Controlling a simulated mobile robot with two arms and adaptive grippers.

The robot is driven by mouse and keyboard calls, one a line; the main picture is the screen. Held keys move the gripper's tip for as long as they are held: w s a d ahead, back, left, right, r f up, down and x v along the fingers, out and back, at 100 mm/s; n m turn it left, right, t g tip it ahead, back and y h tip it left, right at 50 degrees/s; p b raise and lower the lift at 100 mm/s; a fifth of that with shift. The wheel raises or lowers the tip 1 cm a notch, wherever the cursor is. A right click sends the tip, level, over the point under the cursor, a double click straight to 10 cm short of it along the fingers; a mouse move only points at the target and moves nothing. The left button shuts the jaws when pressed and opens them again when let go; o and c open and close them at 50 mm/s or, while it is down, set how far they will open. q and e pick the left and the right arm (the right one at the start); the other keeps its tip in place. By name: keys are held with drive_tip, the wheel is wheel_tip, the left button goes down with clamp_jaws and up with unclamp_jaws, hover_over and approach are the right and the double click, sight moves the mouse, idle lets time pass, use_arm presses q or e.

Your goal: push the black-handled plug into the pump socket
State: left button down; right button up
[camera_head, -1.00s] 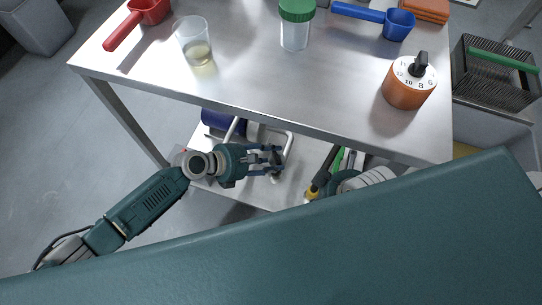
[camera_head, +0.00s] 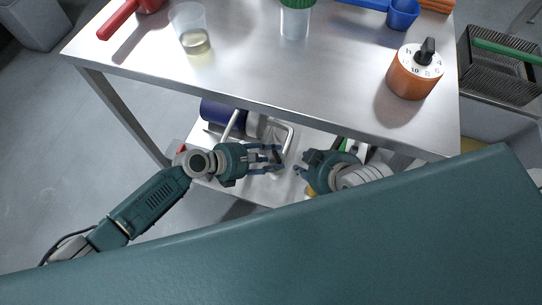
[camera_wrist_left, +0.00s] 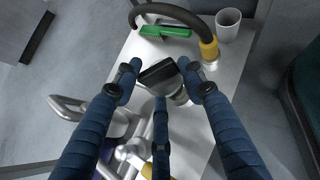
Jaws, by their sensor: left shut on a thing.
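The black-handled plug (camera_wrist_left: 160,73) is between the fingers of my left gripper (camera_wrist_left: 163,68) in the left wrist view. The gripper is shut on its black handle, and a silvery round part (camera_wrist_left: 181,97) shows just below. In the head view my left gripper (camera_head: 275,158) is over the lower shelf, in front of the tabletop edge. The pump has a dark blue cylinder (camera_head: 219,113) and a bent metal handle (camera_head: 289,137). I cannot make out its socket. My right gripper (camera_head: 299,167) is open and looks empty, facing my left gripper across a small gap.
The steel tabletop (camera_head: 285,65) overhangs the lower shelf. On it are a beaker (camera_head: 192,35), a green-lidded jar (camera_head: 295,22) and an orange timer (camera_head: 413,75). The wrist view shows a dark hose with a yellow collar (camera_wrist_left: 209,48), a green object (camera_wrist_left: 165,32) and a white cup (camera_wrist_left: 228,24).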

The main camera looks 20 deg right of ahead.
drive_tip(key=shift+s+d+f, duration=0.1)
drive_tip(key=shift+s, duration=0.2)
idle(0.6)
use_arm(q)
drive_tip(key=shift+p, duration=0.3)
use_arm(e)
drive_tip(key=shift+s+d+f+g, duration=0.15)
drive_tip(key=shift+s+f+g, duration=0.1)
drive_tip(key=shift+s, duration=0.2)
drive_tip(key=shift+s+d+f+g, duration=0.2)
drive_tip(key=shift+s+g, duration=0.1)
drive_tip(key=shift+s, duration=0.2)
drive_tip(key=shift+s+d+f+g, duration=0.1)
drive_tip(key=shift+s+f+g, duration=0.15)
drive_tip(key=shift+s, duration=0.2)
drive_tip(key=shift+s, duration=0.15)
drive_tip(key=s, duration=0.2)
drive_tip(key=g, duration=0.1)
drive_tip(key=shift+s+d+f+h, duration=0.3)
drive_tip(key=shift+s+d+f, duration=0.05)
drive_tip(key=shift+s+d, duration=0.05)
use_arm(q)
drive_tip(key=shift+p, duration=0.3)
use_arm(e)
drive_tip(key=shift+w+r, duration=0.1)
drive_tip(key=shift+w, duration=0.05)
idle(0.4)
drive_tip(key=shift+s+d+g, duration=0.2)
drive_tip(key=shift+s+g, duration=0.2)
drive_tip(key=shift+s, duration=0.3)
